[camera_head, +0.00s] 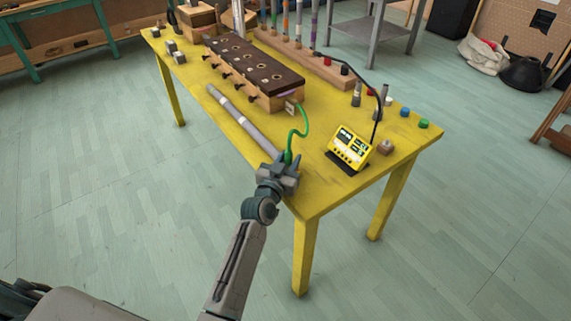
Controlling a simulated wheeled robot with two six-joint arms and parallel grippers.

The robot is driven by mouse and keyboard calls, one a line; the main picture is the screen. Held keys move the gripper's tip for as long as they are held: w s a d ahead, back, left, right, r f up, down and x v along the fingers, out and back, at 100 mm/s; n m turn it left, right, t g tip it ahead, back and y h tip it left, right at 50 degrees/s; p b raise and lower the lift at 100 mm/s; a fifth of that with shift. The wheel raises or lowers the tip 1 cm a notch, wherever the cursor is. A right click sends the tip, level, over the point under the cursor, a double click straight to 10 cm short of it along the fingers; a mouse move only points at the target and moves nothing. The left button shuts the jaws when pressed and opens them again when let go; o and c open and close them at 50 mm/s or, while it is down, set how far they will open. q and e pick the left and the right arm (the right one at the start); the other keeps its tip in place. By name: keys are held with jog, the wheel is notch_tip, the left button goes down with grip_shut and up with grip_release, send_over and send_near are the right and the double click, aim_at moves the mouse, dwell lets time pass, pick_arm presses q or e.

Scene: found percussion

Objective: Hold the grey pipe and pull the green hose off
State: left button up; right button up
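The grey pipe (241,118) lies on the yellow table along its near left edge, pointing toward my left gripper (284,164). The green hose (306,121) starts near a small plate on the end of a long wooden box and curves down. Its lower end is a thicker green part (288,157) at my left gripper, by the near end of the pipe. The gripper covers that junction, so I cannot tell whether its fingers are closed on the pipe or the hose. My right gripper is out of view.
The wooden box (262,88) with a dark, holed top stands behind the pipe. A yellow meter (349,147) with a black cable stands right of the gripper. Small coloured knobs (405,111) line the right edge. The table's near corner (310,206) is bare.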

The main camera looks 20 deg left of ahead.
pick_arm(q)
grip_shut()
grip_release()
